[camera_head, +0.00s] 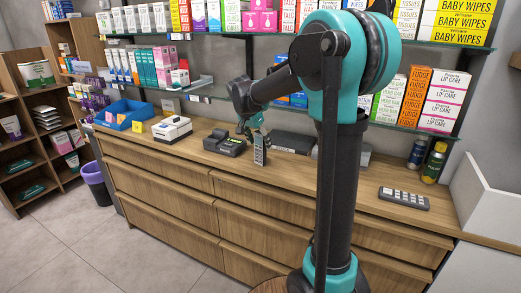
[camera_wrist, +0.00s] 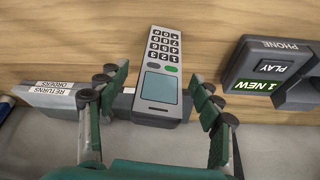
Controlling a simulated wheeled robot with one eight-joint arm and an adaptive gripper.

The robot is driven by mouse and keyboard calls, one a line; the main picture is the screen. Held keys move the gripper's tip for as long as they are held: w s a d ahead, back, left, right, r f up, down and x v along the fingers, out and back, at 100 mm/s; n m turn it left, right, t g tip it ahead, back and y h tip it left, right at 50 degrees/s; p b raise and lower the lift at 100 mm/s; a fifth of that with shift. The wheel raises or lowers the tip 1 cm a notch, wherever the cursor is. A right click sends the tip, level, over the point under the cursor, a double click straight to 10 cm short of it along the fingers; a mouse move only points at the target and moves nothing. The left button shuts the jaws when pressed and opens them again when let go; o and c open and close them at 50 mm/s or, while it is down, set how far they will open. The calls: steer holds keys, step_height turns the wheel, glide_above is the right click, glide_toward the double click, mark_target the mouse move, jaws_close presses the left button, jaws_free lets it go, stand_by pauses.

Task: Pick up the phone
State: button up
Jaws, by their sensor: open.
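The phone handset (camera_head: 260,150) is light grey with a dark keypad, on the wooden counter beside the phone base. In the wrist view the handset (camera_wrist: 160,82) shows its keypad and screen, with its lower part between my fingers. My gripper (camera_wrist: 161,88) is open, with one finger on each side of the handset and a visible gap on both sides. In the head view my gripper (camera_head: 250,126) is small and just above the handset. The dark phone base (camera_head: 224,143) stands left of the handset; its lit green display shows in the wrist view (camera_wrist: 262,86).
A dark flat box (camera_head: 294,142) lies right of the handset. A white device (camera_head: 172,129) and a blue tray (camera_head: 125,113) stand to the left. A grey keypad-like object (camera_head: 404,198) and bottles (camera_head: 434,163) are at the right. Stocked shelves hang above the counter.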

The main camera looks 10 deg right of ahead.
steer(key=shift+x, duration=1.05)
steer(key=c, duration=1.3)
steer(key=shift+c, duration=0.2)
steer(key=shift+r, duration=0.1)
